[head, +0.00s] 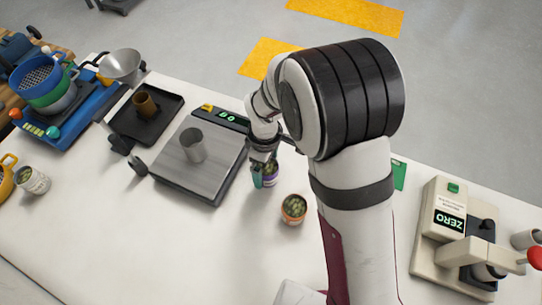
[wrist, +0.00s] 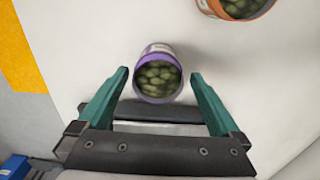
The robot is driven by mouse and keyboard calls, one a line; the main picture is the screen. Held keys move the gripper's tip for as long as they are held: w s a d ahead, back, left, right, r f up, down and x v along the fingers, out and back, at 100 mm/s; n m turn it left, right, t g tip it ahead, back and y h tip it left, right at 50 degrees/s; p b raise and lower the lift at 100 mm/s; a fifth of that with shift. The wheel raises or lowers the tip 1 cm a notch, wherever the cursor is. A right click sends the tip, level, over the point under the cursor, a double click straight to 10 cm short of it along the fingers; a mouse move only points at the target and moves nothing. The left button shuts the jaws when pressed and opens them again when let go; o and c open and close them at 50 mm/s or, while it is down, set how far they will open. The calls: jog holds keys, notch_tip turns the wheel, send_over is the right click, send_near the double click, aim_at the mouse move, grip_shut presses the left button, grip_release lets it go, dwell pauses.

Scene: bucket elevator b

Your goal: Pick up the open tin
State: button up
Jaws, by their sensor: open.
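An open tin with a purple rim (wrist: 159,47) holds green olive-like pieces. In the wrist view it stands between and just ahead of the teal fingertips of my gripper (wrist: 159,76), which is open with nothing held. In the head view the purple tin (head: 270,178) is partly hidden behind my gripper (head: 263,166), beside the right edge of the flat scale. A second open tin, orange-rimmed (head: 293,208), stands a little to the right and nearer, with similar green contents. It is cut off at the top of the wrist view (wrist: 236,6). A third open tin (head: 33,181) stands far left.
The flat scale (head: 182,176) bears a grey metal cup (head: 193,146). A black tray (head: 165,124) with a brown cup is behind it. A beige device (head: 436,222) reading ZERO stands at right. The front middle of the white table is clear.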

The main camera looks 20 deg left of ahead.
aim_at(267, 172)
notch_tip(267, 172, down, 4)
jog(key=shift+w+r, duration=0.15)
jog(key=shift+r, duration=0.05)
grip_shut()
dwell(0.4)
